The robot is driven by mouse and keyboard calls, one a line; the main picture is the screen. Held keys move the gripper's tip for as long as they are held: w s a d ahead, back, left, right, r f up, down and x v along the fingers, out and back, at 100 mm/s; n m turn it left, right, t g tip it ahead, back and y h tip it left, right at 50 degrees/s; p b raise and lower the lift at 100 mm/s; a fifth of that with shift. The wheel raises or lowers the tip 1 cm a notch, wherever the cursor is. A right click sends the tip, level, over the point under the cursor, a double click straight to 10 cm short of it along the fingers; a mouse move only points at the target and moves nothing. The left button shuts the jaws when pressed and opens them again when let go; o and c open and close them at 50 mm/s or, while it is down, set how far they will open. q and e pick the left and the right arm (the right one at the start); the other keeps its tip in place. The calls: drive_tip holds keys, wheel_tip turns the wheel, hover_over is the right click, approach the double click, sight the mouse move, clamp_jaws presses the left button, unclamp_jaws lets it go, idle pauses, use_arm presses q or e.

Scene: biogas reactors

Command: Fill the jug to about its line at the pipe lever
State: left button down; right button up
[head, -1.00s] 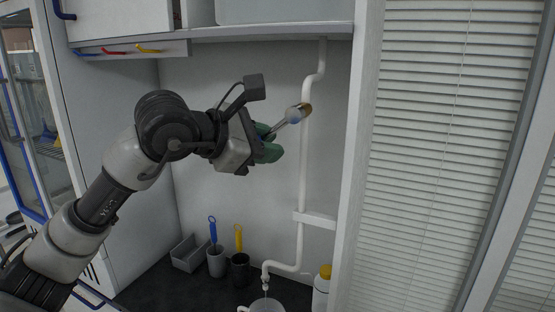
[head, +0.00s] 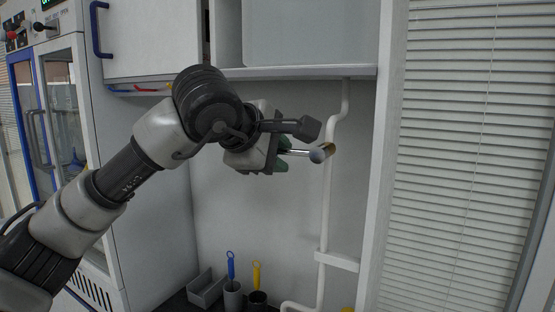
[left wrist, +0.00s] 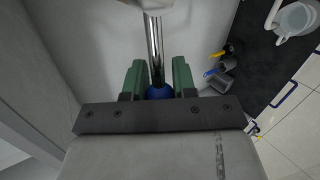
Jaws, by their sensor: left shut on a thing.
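The pipe lever (head: 303,153) is a chrome rod that meets the white pipe (head: 325,205) at a brass-coloured fitting. My left gripper (head: 282,151) is at its free end. In the left wrist view the green fingers (left wrist: 159,82) close around the blue knob (left wrist: 159,92), with the rod (left wrist: 154,48) rising beyond it. The rod looks about level in the head view. The jug (left wrist: 297,19) shows in the left wrist view, pale and partly cut off at the top right, by the pipe's lower end. Its line and fill level cannot be made out. The head view cuts it off. My right gripper is not in view.
A grey tray (head: 206,289) and cups with a blue-handled brush (head: 231,266) and a yellow-handled one (head: 257,275) stand on the dark counter (left wrist: 262,62). A shelf (head: 300,73) lies above the lever. A white side panel (head: 388,170) stands right of the pipe.

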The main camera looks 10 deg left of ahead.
use_arm(q)
drive_tip(key=shift+r, duration=0.1)
idle(0.4)
drive_tip(key=c, duration=0.9)
unclamp_jaws()
drive_tip(key=shift+s+a+r, duration=0.15)
drive_tip(key=shift+s, duration=0.1)
drive_tip(key=shift+b+v, duration=1.8)
drive_tip(key=shift+v, duration=3.3)
